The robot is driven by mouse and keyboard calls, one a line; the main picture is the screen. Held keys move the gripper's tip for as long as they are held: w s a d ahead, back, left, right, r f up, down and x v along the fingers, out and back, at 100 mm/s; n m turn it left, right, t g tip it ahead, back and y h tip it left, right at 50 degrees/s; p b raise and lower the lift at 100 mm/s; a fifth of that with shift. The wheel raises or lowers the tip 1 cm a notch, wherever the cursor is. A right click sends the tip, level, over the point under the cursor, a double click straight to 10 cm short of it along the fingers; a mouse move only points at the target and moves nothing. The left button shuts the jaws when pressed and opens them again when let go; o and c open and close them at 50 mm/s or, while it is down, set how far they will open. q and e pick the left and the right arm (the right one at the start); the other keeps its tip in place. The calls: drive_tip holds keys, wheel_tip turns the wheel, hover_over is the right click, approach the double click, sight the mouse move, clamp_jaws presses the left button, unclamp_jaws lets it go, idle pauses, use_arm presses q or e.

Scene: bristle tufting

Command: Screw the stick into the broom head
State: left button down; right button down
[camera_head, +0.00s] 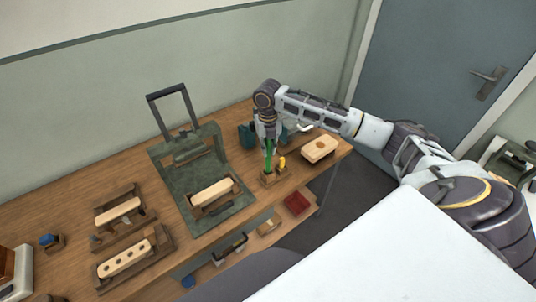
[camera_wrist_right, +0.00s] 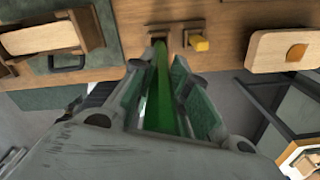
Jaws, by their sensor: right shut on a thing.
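My right gripper (camera_head: 267,136) points down and is shut on a green stick (camera_head: 268,158). In the right wrist view the stick (camera_wrist_right: 163,95) runs between the two fingers (camera_wrist_right: 158,85). Its lower end meets a small wooden holder (camera_head: 267,183); I cannot tell whether it is still seated in it. My left gripper is out of view.
A yellow piece (camera_head: 282,162) stands in the holder beside the stick. A green press fixture (camera_head: 165,165) holds another pale block (camera_head: 212,192). More blocks sit in wooden cradles (camera_head: 128,258) at left. A red bin (camera_head: 297,203) is below the bench's front edge.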

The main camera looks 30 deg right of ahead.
drive_tip(key=shift+r, duration=2.25)
